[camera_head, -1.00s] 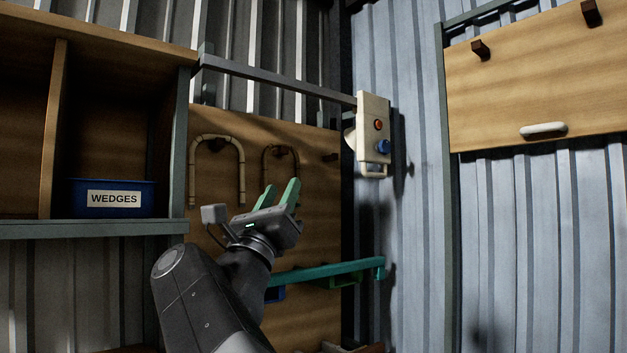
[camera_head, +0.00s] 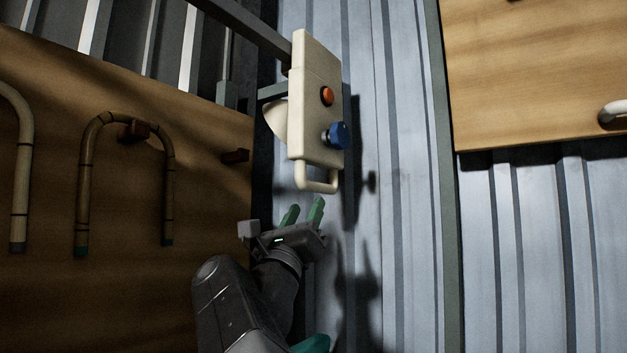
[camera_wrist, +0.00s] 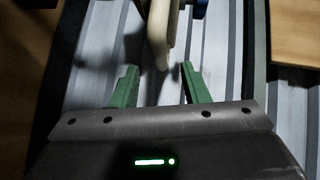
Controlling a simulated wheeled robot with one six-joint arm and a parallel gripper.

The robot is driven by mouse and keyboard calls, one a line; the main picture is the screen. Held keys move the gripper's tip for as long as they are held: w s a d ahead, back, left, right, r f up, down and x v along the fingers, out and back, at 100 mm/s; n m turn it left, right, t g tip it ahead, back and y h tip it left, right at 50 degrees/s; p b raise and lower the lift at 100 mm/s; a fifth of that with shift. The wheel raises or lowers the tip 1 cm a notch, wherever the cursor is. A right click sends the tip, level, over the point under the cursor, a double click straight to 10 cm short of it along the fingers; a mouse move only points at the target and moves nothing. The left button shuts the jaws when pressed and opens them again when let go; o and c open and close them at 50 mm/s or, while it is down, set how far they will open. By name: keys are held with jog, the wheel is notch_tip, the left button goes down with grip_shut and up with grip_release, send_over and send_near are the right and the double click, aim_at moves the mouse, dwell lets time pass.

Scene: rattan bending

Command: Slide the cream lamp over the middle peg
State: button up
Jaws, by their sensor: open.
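A cream unit (camera_head: 315,80) with an orange and a blue knob, a cone on its left side and a loop handle below hangs on a grey rail; it seems to be the cream lamp. My gripper (camera_head: 303,208) is open and empty, its green fingers pointing up just below the handle. In the wrist view, the cream handle (camera_wrist: 163,35) lies ahead of the gap between the open fingers (camera_wrist: 158,78); I see no contact. Dark pegs stick out of the left board, one inside a rattan arch (camera_head: 134,130) and one at the right (camera_head: 236,156). I cannot tell which is the middle peg.
Bent rattan arches (camera_head: 85,165) hang on the left wooden board (camera_head: 45,120). A grey rail (camera_head: 245,25) runs above. A corrugated wall (camera_head: 405,180) stands behind the unit. A wooden board (camera_head: 540,70) at the right carries a pale handle (camera_head: 612,115). Space right of my gripper looks clear.

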aim_at(317, 187)
jog(key=p+x, duration=0.2)
jog(key=x, duration=0.4)
jog(key=shift+w+d, duration=0.1)
jog(key=shift+w, duration=0.1)
jog(key=shift+w+d+r+p, duration=0.2)
jog(key=shift+w+r+p, duration=0.2)
jog(key=shift+r, duration=0.2)
jog(key=shift+w+r, duration=0.1)
jog(key=shift+w, duration=0.2)
jog(key=shift+s, duration=0.1)
grip_shut()
